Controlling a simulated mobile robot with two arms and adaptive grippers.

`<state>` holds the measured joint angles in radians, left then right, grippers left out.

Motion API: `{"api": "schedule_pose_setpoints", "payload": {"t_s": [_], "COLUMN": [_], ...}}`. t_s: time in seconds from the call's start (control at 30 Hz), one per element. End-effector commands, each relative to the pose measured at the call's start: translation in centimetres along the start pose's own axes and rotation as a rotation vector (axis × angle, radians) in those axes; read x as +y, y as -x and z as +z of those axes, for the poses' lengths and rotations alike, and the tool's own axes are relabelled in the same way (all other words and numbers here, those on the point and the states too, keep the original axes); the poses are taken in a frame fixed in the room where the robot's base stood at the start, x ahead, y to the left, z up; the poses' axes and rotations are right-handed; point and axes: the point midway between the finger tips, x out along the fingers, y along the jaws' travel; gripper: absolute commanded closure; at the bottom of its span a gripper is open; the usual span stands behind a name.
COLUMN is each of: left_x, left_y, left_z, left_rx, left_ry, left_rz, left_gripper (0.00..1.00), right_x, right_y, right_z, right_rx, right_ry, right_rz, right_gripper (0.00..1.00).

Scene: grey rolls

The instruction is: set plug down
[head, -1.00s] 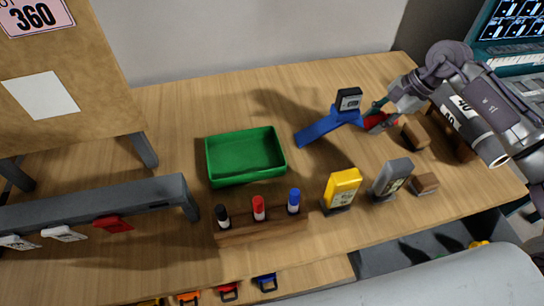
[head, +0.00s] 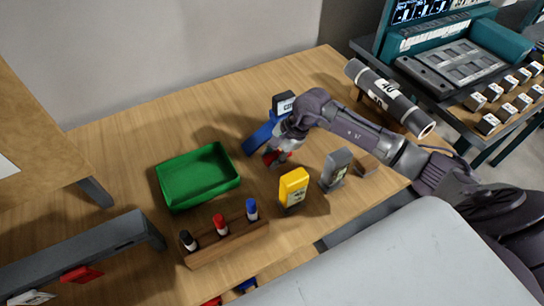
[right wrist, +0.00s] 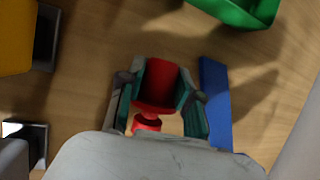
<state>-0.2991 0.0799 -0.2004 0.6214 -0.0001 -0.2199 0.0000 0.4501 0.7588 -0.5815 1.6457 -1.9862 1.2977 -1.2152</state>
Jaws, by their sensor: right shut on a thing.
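A red plug (head: 274,158) is held by my right gripper (head: 279,152) low over the wooden table, in front of the blue piece. In the right wrist view the red plug (right wrist: 156,84) sits between the green-lined fingers of the gripper (right wrist: 160,98). A narrower red part of it shows nearer the palm. I cannot tell whether the plug touches the table. My left gripper is not in view.
A green tray (head: 205,194) lies to the left. A blue piece (head: 258,138) is just behind the gripper. A yellow device (head: 293,188) and a grey device (head: 336,167) stand in front. A wooden marker rack (head: 228,240) is at the front edge. The back-left table is clear.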

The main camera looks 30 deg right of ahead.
Motion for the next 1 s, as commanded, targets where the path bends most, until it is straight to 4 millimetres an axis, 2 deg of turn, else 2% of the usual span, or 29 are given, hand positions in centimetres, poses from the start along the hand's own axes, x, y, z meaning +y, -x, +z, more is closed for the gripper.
{"api": "schedule_pose_setpoints", "payload": {"t_s": [0.13, 0.5, 0.53, 0.67, 1.0], "left_x": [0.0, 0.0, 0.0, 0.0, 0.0], "left_y": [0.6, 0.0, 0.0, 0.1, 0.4], "left_z": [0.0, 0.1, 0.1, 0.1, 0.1], "left_rx": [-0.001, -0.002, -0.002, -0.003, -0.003], "left_ry": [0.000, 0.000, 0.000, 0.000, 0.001], "left_rz": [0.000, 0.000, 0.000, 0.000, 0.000], "left_gripper": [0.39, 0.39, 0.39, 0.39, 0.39], "right_x": [0.2, 0.3, 0.3, 0.3, 0.3], "right_y": [-1.2, -1.7, -1.7, -1.6, -1.3], "right_z": [-0.5, -0.8, -0.8, -0.7, -0.6], "right_rx": [-0.001, 0.000, 0.000, -0.001, -0.001], "right_ry": [-0.002, 0.001, 0.001, 0.000, 0.000], "right_rz": [-0.001, -0.002, -0.002, -0.001, -0.002], "right_gripper": [1.00, 1.00, 0.64, 0.43, 0.41]}}
